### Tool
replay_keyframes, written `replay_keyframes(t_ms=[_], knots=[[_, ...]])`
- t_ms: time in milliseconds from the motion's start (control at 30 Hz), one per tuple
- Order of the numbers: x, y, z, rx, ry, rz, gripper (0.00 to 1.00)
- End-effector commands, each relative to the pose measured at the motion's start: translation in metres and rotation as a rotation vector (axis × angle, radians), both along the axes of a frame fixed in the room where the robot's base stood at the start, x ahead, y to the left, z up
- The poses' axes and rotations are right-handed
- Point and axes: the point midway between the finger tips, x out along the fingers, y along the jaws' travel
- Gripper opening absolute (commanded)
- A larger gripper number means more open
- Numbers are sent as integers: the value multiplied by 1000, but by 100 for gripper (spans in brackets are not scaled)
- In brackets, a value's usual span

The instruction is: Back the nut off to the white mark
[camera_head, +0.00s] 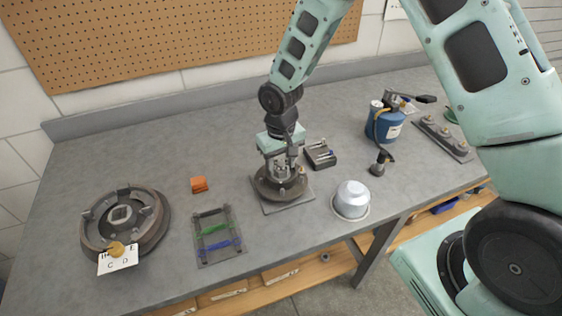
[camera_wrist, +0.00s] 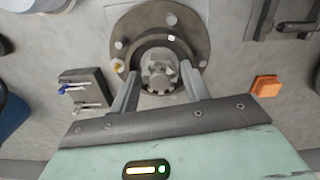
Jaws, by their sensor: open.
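The nut (camera_wrist: 158,75) is a grey castellated nut in the middle of a dark round hub (camera_wrist: 195,22). In the head view the hub (camera_head: 270,190) sits on a flat grey plate (camera_head: 302,204). A small white mark (camera_wrist: 171,38) shows on the hub's inner ring, above the nut in the wrist view. My gripper (camera_wrist: 160,73) is open, with one finger on each side of the nut and a visible gap to it on both sides. In the head view my gripper (camera_head: 281,168) points down over the hub and partly hides the nut.
A small dark block (camera_head: 320,155) holding pins stands just right of the hub. A silver cup (camera_head: 351,199) is at the right front, a blue canister (camera_head: 384,125) behind it. A tray (camera_head: 217,252), an orange block (camera_head: 199,184) and a brake drum (camera_head: 150,232) lie left.

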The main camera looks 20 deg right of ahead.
Motion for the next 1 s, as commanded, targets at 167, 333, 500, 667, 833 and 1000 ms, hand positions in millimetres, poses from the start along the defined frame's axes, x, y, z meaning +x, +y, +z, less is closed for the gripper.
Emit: replay_keyframes(t_ms=[167,333,500,667,833,1000], knots=[[0,0,-3,0,0,-1,46],[0,0,-3,0,0,-1,40],[0,0,-3,0,0,-1,14],[0,0,-3,0,0,44,14],[0,0,-2,1,0,216,14],[0,0,-2,0,0,354,14]])
